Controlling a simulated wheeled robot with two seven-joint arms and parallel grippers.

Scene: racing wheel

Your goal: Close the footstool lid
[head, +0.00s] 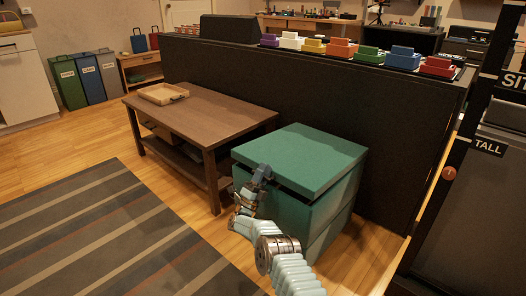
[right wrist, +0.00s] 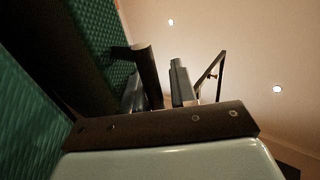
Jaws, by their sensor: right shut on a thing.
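The green footstool (head: 325,213) stands on the wood floor beside the coffee table. Its flat green lid (head: 302,157) lies over the top, with a dark gap between lid and box at the front, so it is not fully down. My right gripper (head: 262,172) is at the lid's front left edge and is shut on the lid there. In the right wrist view the fingers (right wrist: 165,82) are close together by green textured panels (right wrist: 25,125) and a dark gap; the exact contact is hard to see. My left gripper is not in view.
A brown coffee table (head: 215,112) with a wooden tray (head: 163,94) stands left of the footstool. A dark partition (head: 385,135) rises behind it. A black cabinet (head: 475,210) is at right. A striped rug (head: 105,235) covers the open floor at left.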

